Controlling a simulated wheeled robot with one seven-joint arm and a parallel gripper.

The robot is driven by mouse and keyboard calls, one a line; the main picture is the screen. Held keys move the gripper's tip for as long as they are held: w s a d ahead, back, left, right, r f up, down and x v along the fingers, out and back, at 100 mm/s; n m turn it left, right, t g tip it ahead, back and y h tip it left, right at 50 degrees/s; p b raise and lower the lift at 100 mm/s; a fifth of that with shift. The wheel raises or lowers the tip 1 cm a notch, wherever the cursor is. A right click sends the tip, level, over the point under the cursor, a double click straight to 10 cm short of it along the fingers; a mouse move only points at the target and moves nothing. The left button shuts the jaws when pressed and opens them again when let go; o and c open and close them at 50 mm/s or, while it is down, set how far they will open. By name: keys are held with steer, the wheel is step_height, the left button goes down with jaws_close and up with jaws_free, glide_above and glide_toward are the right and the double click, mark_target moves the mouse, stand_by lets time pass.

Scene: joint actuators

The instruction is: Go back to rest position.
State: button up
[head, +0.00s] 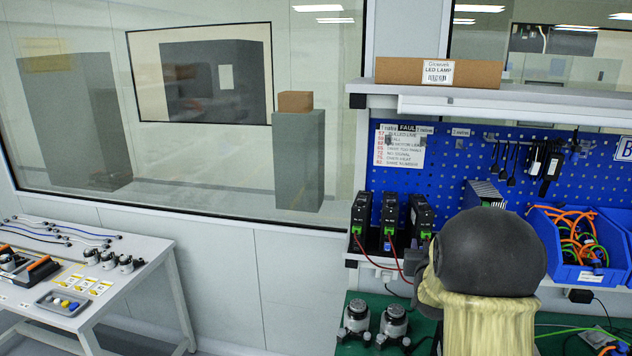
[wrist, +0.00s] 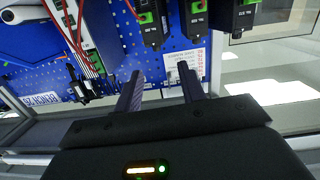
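My gripper (wrist: 160,88) shows in the wrist view with its two dark fingers apart and nothing between them. It faces the blue pegboard (wrist: 115,20) and the black drive modules, and the picture there is turned over. In the head view my arm's dark, rounded link stands in front of the right-hand bench, and my gripper is hidden from sight there. Two white-and-black joint actuators, a left one (head: 356,319) and a right one (head: 393,322), stand on the green bench mat (head: 345,344) left of my arm.
Black drive modules (head: 389,219) stand on a shelf behind the actuators. A blue bin (head: 577,272) of orange and green cables sits right of my arm. A white table (head: 150,262) with cables, small actuators and a grey tray is at left.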

steer(key=s+a+f+n+g+y, duration=0.1)
steer(key=s+a+f+g, duration=0.3)
steer(key=s, duration=0.6)
steer(key=s+a+f+n+g+y, duration=0.1)
steer(key=s+a+f+g+y, duration=0.1)
steer(key=s+a+f+g, duration=0.2)
steer(key=s+a+f+n+g+y, duration=0.1)
steer(key=s+a+f+g, duration=0.3)
steer(key=s, duration=1.2)
steer(key=a+g+y, duration=0.1)
steer(key=a, duration=0.3)
steer(key=shift+a+f, duration=0.25)
steer(key=shift+f, duration=0.05)
